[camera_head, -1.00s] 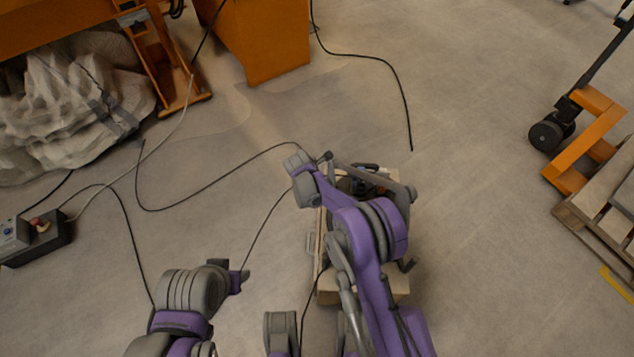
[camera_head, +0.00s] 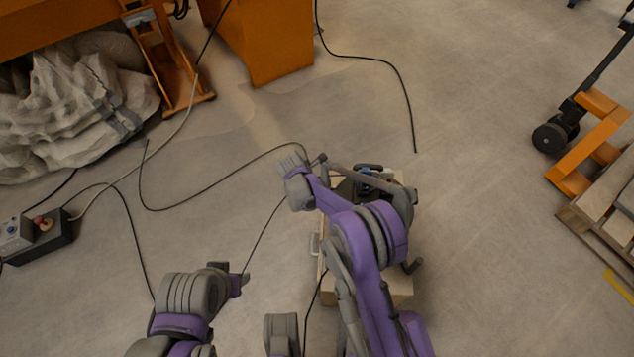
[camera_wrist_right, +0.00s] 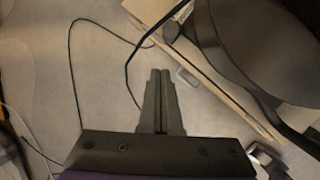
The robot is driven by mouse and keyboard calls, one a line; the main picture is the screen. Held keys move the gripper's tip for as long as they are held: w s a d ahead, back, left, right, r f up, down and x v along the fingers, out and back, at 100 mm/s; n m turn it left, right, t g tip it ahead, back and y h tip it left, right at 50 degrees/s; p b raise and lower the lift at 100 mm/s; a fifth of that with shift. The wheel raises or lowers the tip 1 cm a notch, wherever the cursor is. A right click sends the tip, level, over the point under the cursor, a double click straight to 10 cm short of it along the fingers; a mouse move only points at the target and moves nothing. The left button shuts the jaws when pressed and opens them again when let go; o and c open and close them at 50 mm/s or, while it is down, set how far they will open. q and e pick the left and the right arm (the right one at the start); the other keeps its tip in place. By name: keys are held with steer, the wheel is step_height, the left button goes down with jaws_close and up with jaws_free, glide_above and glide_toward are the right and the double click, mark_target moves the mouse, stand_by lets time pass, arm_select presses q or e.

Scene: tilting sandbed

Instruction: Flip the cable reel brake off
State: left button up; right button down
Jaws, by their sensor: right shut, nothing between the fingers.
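The cable reel stands on a wooden base (camera_head: 400,288), mostly hidden behind my right arm in the head view. In the right wrist view a large dark round part of the reel (camera_wrist_right: 265,45) fills the upper right, beside a wooden board (camera_wrist_right: 222,88). A small pale metal bracket (camera_wrist_right: 187,77) shows by that board. I cannot make out which part is the brake. My right gripper (camera_wrist_right: 158,72) is shut and empty, to the left of the board and apart from it. My left gripper (camera_head: 238,283) hangs over the floor left of the reel; its jaws are unclear.
Black cables (camera_head: 200,200) trail over the floor left of the reel. A control box (camera_head: 38,235) lies far left, below a crumpled grey sheet (camera_head: 65,110). An orange pallet jack (camera_head: 580,165) and pallet (camera_head: 605,215) stand right. Floor between reel and pallet is clear.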

arm_select(q)
steer(key=p+v, duration=0.2)
steer(key=shift+w+a+r+p, duration=0.1)
steer(key=shift+r+p, duration=0.2)
arm_select(e)
steer(key=v, duration=1)
steer(key=shift+w, duration=0.35)
steer(key=shift+a+r, duration=0.1)
steer(key=shift+r, duration=0.05)
